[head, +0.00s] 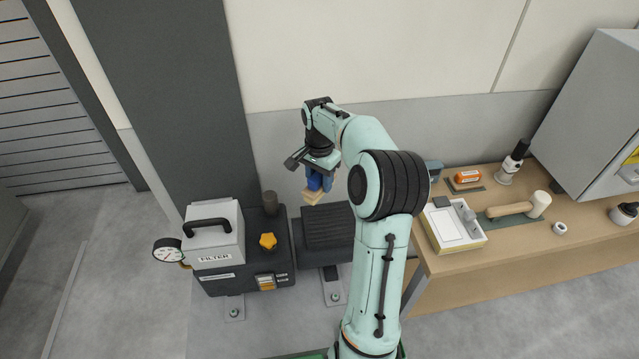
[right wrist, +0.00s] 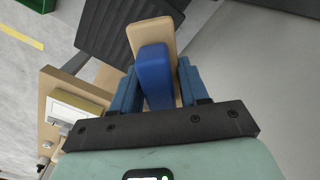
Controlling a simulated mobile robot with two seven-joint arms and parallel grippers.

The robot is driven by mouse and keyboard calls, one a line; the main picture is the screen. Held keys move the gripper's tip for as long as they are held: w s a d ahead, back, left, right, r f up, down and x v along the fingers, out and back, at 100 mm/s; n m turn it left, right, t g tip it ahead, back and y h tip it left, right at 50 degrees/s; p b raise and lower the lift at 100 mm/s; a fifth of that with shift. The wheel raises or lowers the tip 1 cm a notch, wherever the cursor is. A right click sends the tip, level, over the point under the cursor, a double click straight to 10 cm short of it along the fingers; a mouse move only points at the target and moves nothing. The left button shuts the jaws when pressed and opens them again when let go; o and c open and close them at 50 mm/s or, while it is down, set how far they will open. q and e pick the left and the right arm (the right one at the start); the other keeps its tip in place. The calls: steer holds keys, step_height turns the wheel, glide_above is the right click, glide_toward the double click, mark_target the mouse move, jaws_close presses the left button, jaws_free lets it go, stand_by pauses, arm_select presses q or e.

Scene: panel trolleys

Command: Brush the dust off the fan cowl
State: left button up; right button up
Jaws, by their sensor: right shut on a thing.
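My right gripper (head: 318,180) is shut on a brush with a blue handle and a tan bristle block (head: 312,196). In the right wrist view the gripper's blue fingers (right wrist: 158,92) flank the blue handle (right wrist: 154,75), with the tan block beyond it. The fan cowl (head: 328,228) is a dark ribbed cover right of the filter unit, and it also shows in the right wrist view (right wrist: 105,35). The bristles are at the cowl's back left edge in the head view; I cannot tell whether they touch it. No dust can be made out. My left gripper is not in view.
The filter unit (head: 217,240) with black handle, gauge (head: 168,251) and yellow knob (head: 268,241) stands left of the cowl. A wooden bench (head: 450,268) at right holds a boxed tray (head: 454,226), a mallet (head: 520,207) and an orange item (head: 467,177). A wall stands behind.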

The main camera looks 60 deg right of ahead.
steer(key=shift+r, duration=0.5)
steer(key=shift+w+r, duration=0.15)
steer(key=shift+r, duration=0.25)
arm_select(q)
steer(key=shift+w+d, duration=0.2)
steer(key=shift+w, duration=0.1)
